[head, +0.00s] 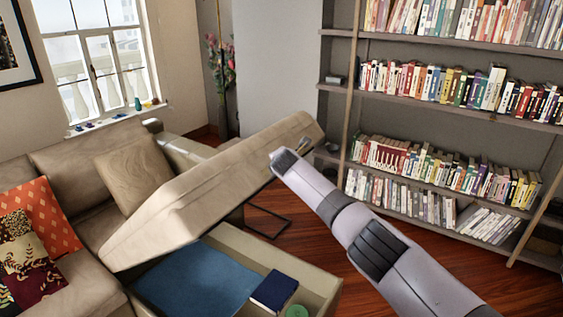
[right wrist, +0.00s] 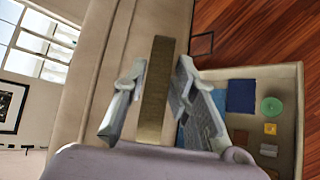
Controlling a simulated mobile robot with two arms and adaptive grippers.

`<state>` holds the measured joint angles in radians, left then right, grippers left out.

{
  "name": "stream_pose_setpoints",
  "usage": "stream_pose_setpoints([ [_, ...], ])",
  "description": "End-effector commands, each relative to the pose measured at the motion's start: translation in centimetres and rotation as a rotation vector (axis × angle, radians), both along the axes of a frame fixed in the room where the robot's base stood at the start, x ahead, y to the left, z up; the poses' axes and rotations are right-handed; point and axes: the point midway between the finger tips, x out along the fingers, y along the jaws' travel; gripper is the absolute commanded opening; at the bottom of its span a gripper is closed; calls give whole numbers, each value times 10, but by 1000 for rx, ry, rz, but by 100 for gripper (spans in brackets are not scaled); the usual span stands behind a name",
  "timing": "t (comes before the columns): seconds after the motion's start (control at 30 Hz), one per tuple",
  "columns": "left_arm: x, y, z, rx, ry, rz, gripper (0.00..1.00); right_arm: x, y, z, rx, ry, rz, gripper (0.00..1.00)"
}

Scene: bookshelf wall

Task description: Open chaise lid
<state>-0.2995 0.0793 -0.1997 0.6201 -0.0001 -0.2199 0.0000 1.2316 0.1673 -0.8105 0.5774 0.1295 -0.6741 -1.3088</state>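The beige chaise lid (head: 200,195) is raised and tilted in the head view, its right end highest. The storage box (head: 325,285) under it is exposed. My right gripper (head: 303,147) is at the lid's raised right end. In the right wrist view, my right gripper's fingers (right wrist: 160,80) stand apart on either side of a brown strip (right wrist: 155,95) on the lid (right wrist: 112,60). Narrow gaps seem to show beside the strip; contact elsewhere is hard to tell. My left gripper is not in view.
Inside the box lie a blue panel (head: 195,278), a dark blue book (head: 274,290) and a green round item (head: 297,312). Cushions (head: 135,172) rest on the sofa at left. A full bookshelf (head: 440,200) stands behind; wooden floor (head: 400,225) is open at right.

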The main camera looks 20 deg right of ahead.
Motion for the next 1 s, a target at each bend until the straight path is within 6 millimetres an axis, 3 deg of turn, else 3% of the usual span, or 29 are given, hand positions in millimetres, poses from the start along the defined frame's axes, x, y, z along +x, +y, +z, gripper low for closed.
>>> stream_pose_setpoints([
  [0.67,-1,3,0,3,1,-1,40,-2,0,-3,-2,6,-1,33],
  [1.0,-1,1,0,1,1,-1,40,-21,3,7,-3,4,0,33],
])
